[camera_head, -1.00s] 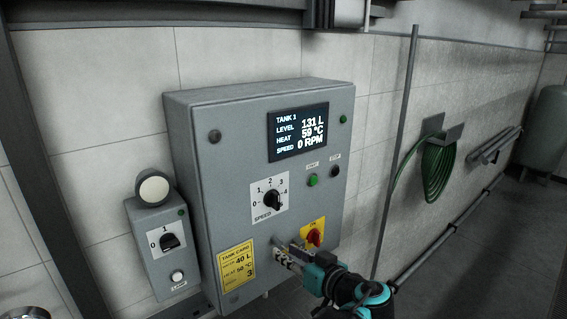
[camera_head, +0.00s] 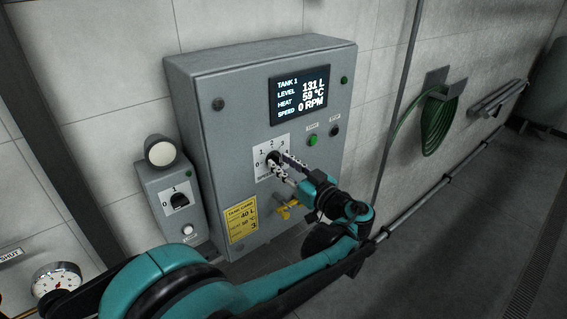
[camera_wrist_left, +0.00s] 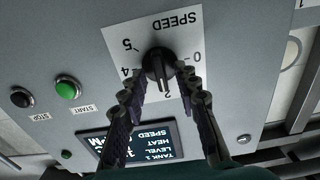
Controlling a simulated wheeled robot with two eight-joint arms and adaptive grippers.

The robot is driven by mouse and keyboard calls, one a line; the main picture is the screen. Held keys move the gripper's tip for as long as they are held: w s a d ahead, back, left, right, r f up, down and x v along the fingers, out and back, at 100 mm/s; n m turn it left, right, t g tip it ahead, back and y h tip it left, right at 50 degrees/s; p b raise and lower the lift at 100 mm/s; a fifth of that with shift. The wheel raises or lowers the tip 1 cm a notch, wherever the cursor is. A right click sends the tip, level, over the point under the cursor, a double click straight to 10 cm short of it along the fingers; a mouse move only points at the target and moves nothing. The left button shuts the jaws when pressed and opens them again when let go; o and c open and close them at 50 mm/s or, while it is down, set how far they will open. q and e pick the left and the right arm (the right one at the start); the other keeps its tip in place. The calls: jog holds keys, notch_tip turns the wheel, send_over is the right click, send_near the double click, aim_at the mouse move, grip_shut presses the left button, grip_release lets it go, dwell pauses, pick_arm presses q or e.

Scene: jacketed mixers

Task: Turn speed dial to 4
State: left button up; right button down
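The black speed dial (camera_wrist_left: 158,66) sits on a white plate (camera_wrist_left: 186,24) marked SPEED, upside down in the left wrist view. Its ridge runs roughly toward the 2; which end is the pointer is unclear. The 5, 4, 2 and 0 show; other numbers are hidden by the fingers. My left gripper (camera_wrist_left: 163,76) is open, one fingertip on each side of the dial's lower part. Contact is not clear. In the head view, my left gripper (camera_head: 276,169) reaches the dial from the lower right and mostly covers it. My right gripper is not in view.
The display (camera_head: 299,94) reads 131 L, 59 °C, 0 RPM. A green start button (camera_head: 312,141) and black stop button (camera_head: 334,131) lie right of the dial. A yellow card (camera_head: 241,219) is below. A lamp switch box (camera_head: 175,200) stands left.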

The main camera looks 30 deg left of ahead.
pick_arm(q)
jog(key=shift+s, duration=0.1)
grip_shut()
jog(key=shift+m+b, duration=0.3)
jog(key=shift+m, duration=0.2)
jog(key=shift+f+m+b, duration=0.1)
jog(key=shift+m+b, duration=0.45)
jog(key=shift+m, duration=0.45)
jog(key=m+b, duration=0.1)
jog(key=m, duration=0.4)
jog(key=m+b, duration=0.2)
jog(key=m, duration=0.3)
jog(key=m+b, duration=0.2)
jog(key=m, duration=0.2)
jog(key=shift+w+d+f+m, duration=0.15)
jog(key=shift+w+m, duration=0.1)
jog(key=shift+m, duration=0.15)
